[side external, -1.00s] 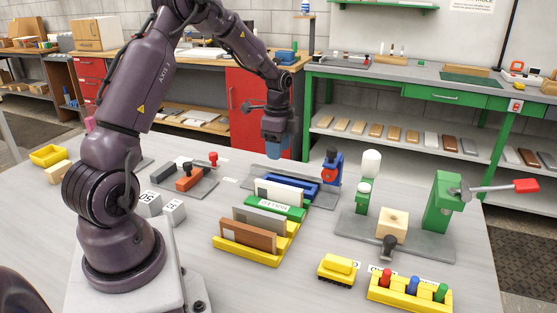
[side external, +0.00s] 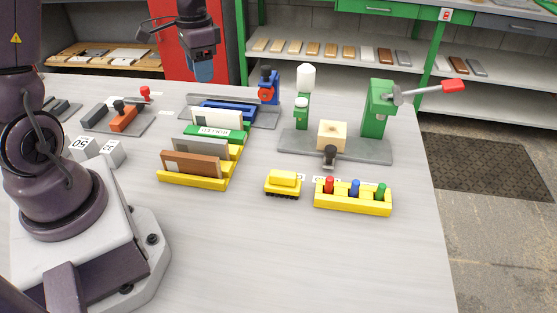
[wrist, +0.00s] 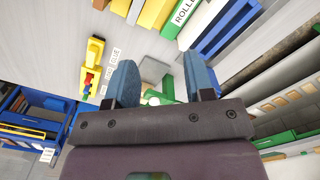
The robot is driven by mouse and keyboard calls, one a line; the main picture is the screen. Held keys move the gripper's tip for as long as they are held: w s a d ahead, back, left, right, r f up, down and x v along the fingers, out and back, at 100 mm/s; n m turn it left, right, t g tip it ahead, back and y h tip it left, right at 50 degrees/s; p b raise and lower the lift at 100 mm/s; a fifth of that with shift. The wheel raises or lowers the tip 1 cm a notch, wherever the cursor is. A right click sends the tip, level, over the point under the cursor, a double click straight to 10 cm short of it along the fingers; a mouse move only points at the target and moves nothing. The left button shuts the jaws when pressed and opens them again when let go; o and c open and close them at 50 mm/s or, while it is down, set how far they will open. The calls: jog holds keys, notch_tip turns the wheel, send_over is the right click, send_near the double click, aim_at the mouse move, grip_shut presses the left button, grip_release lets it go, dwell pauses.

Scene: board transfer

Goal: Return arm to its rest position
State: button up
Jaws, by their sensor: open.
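My gripper (side external: 203,68) hangs above the back of the table in the side view, beyond the racks, with its blue fingers pointing down. In the wrist view the two blue fingers (wrist: 163,82) stand apart with no board between them. A brown board (side external: 191,165) and a grey board (side external: 200,150) stand in the yellow rack (side external: 190,181) at the front. A white board (side external: 217,119) stands at the labelled green rack (side external: 214,132). The blue rack (side external: 235,112) lies behind them, partly hidden.
A green press (side external: 377,108) with a red-tipped lever stands right of the racks. A yellow peg holder (side external: 352,203) and small yellow block (side external: 283,183) sit in front. A blue-and-red device (side external: 268,86) is near my gripper. The front table surface is clear.

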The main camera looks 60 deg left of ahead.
jog(key=s+d+r+t, duration=0.3)
jog(key=s+d+r, duration=0.3)
jog(key=d, duration=0.3)
jog(key=s+d+r+n+t, duration=0.1)
jog(key=s+d+r+t, duration=0.1)
jog(key=s+d+r, duration=0.4)
jog(key=d+r, duration=0.1)
jog(key=d, duration=0.2)
jog(key=shift+t, duration=0.4)
